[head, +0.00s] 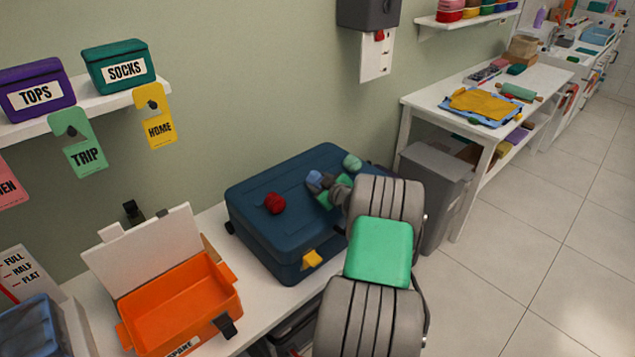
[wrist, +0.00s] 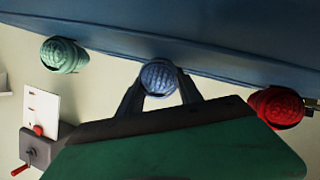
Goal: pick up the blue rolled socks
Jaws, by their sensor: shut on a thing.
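The blue rolled socks (wrist: 159,77) sit between the two fingers of my gripper (wrist: 160,88) in the wrist view, and the fingers are shut on them. In the head view the blue socks (head: 314,179) show at the tip of my gripper (head: 322,186), over the lid of the dark blue suitcase (head: 262,220). I cannot tell whether the socks touch the lid. My arm hides part of the suitcase's right side.
Red rolled socks (head: 275,203) and green rolled socks (head: 352,162) lie on the suitcase lid on either side of my gripper. An open orange case (head: 190,305) stands to the left. A grey bin (head: 432,190) stands right of the suitcase.

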